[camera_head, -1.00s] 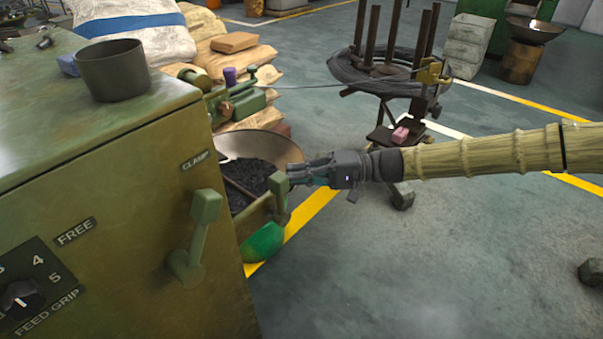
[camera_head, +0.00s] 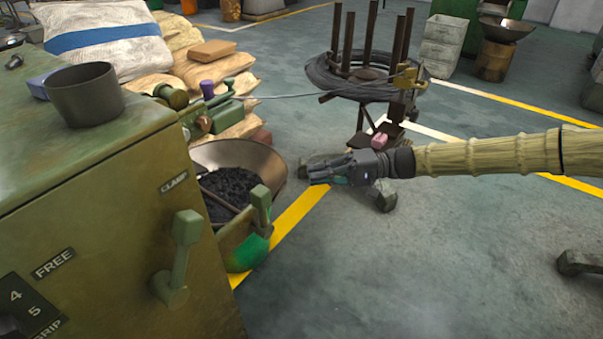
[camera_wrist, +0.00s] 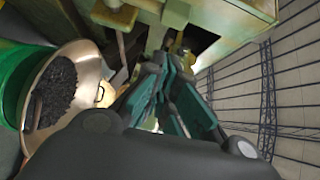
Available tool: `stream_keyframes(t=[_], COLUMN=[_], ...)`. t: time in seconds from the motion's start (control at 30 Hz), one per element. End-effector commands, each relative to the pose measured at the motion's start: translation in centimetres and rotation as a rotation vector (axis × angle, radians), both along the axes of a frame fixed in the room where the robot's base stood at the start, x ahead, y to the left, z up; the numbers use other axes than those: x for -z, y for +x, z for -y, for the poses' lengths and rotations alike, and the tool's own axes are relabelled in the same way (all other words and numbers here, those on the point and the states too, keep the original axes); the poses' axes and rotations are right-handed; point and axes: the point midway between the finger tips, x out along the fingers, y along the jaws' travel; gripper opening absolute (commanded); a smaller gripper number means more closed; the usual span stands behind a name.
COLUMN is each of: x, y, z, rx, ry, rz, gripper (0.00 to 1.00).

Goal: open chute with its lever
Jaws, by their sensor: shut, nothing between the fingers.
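The green machine (camera_head: 120,190) fills the left of the head view. A green lever with a block-shaped knob (camera_head: 260,197) stands upright at its right side, beside an olive plate (camera_head: 235,230) that looks like the chute. A second lever (camera_head: 187,228), under the CLAMP label, is on the front face. My gripper (camera_head: 314,170) is shut and empty, to the right of the side lever with a visible gap in the picture. The chute's opening is hidden.
A pan of dark pieces (camera_head: 275,165) sits on a green drum (camera_head: 245,255) close by the side lever. A wire coil stand (camera_head: 365,75) is behind, its wire running to the machine. Sacks (camera_head: 105,40) lie at the back left.

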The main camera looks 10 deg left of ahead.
Motion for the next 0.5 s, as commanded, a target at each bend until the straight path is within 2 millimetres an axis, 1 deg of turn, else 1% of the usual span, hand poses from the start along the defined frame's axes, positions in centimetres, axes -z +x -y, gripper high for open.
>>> stream_keyframes(t=[0.03,0.2,0.33,0.5], x=[-0.2,-0.1,0.0,0.0], y=[0.4,1.0,1.1,1.1], z=[0.8,2.3,2.7,2.8], rx=[0.003,0.004,0.004,0.005], ry=[0.001,0.001,0.001,0.000], rz=[0.000,0.001,0.001,0.000], gripper=[0.00,0.00,0.00,0.00])
